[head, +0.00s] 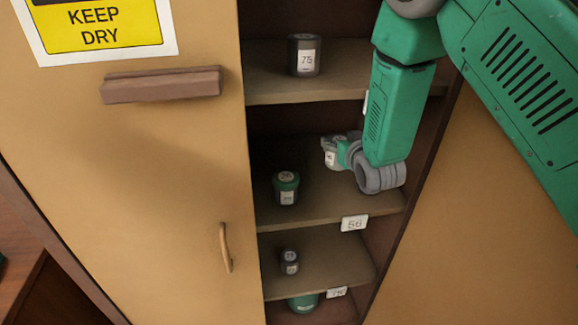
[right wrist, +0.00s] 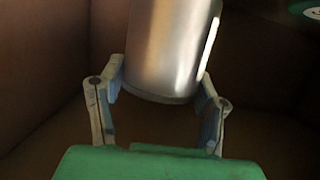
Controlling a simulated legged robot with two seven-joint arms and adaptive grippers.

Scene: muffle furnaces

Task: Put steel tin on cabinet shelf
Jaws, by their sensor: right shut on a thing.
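The steel tin (right wrist: 170,50) fills the upper middle of the right wrist view, a smooth shiny metal cylinder. My right gripper (right wrist: 158,90) has one finger on each side of its lower part and is shut on it. In the head view the tin (head: 330,157) is small, with a white label, partly covered by my right gripper (head: 337,147). They are inside the cabinet at the middle shelf (head: 328,208), labelled 56. I cannot tell whether the tin touches the shelf. My left gripper is not in view.
A green-lidded jar (head: 286,188) stands left of the tin on the same shelf. The closed-looking door panel (head: 150,170) flanks the left; the right wall is near my arm.

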